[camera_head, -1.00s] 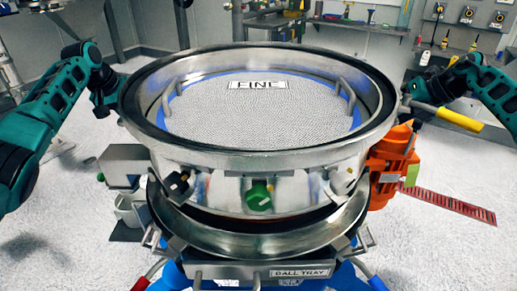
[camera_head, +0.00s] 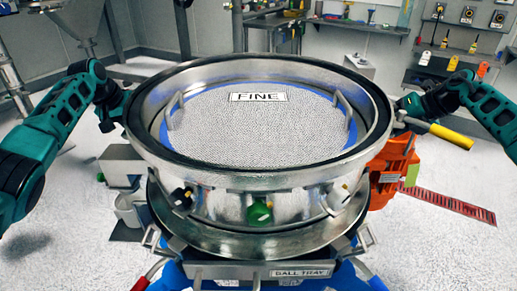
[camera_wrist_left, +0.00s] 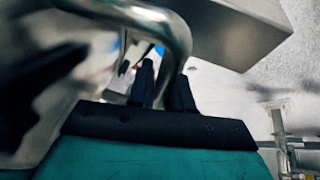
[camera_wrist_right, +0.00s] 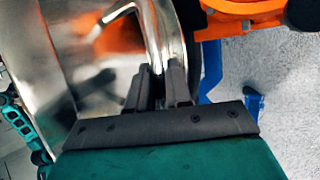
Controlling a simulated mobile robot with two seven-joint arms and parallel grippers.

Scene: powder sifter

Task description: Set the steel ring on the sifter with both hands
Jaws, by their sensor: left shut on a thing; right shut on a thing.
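The wide steel ring (camera_head: 290,180) has a dark-edged top rim and sits level over the round steel sifter (camera_head: 262,243). Its lower edge is close to the sifter's flange; I cannot tell whether they touch all round. A mesh screen (camera_head: 258,125) labelled FINE shows inside the ring's opening. My left gripper (camera_wrist_left: 160,85) is shut on a bent steel handle (camera_wrist_left: 181,42) at the ring's left side. My right gripper (camera_wrist_right: 160,84) is shut on the matching handle (camera_wrist_right: 152,40) at the right side. In the head view the ring largely hides both sets of fingertips.
Clamps, including one with a green knob (camera_head: 260,213), stand around the ring's lower front. A drawer labelled BALL TRAY (camera_head: 235,271) is at the front. An orange unit (camera_head: 390,172) stands at the right beside a yellow-ended lever (camera_head: 450,136). A bench (camera_head: 320,24) is behind.

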